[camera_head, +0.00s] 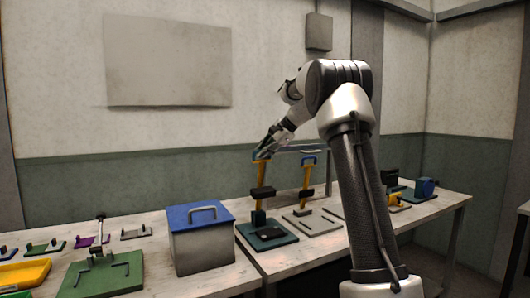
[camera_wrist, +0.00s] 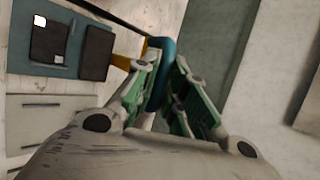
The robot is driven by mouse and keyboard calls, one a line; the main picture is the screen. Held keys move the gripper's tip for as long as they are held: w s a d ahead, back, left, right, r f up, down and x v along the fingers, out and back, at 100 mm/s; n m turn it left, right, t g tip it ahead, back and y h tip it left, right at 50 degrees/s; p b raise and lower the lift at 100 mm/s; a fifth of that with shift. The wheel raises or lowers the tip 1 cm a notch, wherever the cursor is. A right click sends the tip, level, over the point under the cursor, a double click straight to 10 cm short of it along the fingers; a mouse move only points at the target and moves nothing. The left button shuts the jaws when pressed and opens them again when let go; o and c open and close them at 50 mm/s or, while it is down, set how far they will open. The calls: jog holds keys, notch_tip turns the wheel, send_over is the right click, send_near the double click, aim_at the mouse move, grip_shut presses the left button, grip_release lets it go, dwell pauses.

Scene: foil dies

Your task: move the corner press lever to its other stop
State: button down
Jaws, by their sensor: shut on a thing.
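A press with a yellow post (camera_head: 259,180) and a black block stands on a dark teal base (camera_head: 285,240) in the head view. My gripper (camera_head: 268,150) is at the top of this post. In the wrist view my gripper (camera_wrist: 164,68) is shut on a teal lever handle (camera_wrist: 158,80), with a finger on each side. A bit of yellow shows beside the handle. The base and black blocks (camera_wrist: 95,52) show at the upper left there. The fingers hide part of the handle. No label shows which press is the corner one.
A similar yellow press (camera_head: 306,178) with a blue handle stands on a grey base just right. A blue-lidded grey box (camera_head: 200,245) stands to the left. A green-based press (camera_head: 75,285) is farther left. Yellow and blue devices (camera_head: 425,187) stand at the right.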

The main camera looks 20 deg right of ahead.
jog(key=shift+w+f, duration=0.1)
jog(key=shift+w, duration=0.1)
jog(key=c, duration=1.7)
grip_release()
jog(key=shift+o, duration=1.1)
jog(key=shift+w+f, duration=0.15)
jog(key=shift+w, duration=0.05)
jog(key=v, duration=1.2)
jog(key=shift+a, duration=0.1)
